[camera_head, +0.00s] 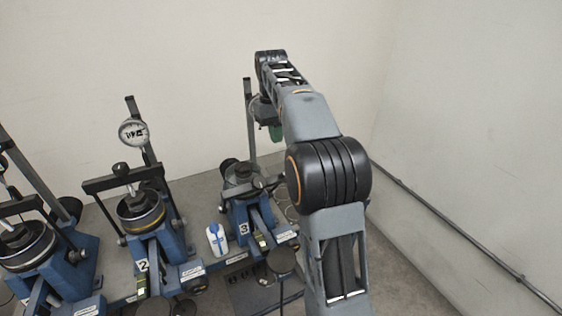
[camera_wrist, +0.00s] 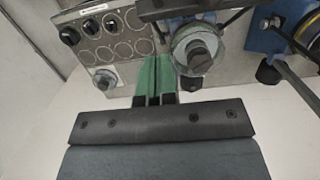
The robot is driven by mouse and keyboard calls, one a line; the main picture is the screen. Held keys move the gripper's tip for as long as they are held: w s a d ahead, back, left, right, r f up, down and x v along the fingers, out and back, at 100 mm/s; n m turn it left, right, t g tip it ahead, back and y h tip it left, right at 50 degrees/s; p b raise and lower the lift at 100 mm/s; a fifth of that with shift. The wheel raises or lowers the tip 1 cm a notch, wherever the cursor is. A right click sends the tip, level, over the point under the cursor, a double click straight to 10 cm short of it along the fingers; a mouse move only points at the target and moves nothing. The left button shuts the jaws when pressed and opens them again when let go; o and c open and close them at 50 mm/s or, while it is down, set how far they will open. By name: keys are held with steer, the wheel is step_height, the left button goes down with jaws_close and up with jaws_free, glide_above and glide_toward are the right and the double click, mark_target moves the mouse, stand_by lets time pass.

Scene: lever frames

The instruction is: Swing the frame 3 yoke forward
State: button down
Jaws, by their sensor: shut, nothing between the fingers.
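Frame 3 (camera_head: 245,213) is the blue stand with the "3" label, right of frame 2 in the head view. A tall grey post (camera_head: 249,115) rises behind it. Dark parts around its round cell (camera_head: 243,178) are partly hidden by my arm, so I cannot clearly make out the yoke or its angle. My gripper (camera_head: 276,132) has green fingers, seen above and right of the cell. In the wrist view the green fingers (camera_wrist: 155,68) are together and empty, beside a round metal part with a bolt (camera_wrist: 197,52). A dark bar (camera_wrist: 178,8) crosses the top there.
Frame 2 (camera_head: 150,245), with a dial gauge (camera_head: 133,132) and dark crossbar, stands left; another frame is at the far left. A white-and-blue bottle (camera_head: 216,239) stands between frames 2 and 3. A panel with round holes (camera_wrist: 115,40) is beside the fingers. A wall rail runs right.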

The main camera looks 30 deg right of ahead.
steer(key=s+f, duration=0.1)
steer(key=f, duration=0.2)
steer(key=s+f, duration=0.1)
steer(key=f, duration=0.1)
steer(key=shift+s+f, duration=0.2)
steer(key=shift+s, duration=0.1)
steer(key=shift+s+f+p, duration=0.3)
steer(key=shift+s+f, duration=0.2)
steer(key=shift+s, duration=0.1)
steer(key=shift+a+f, duration=0.1)
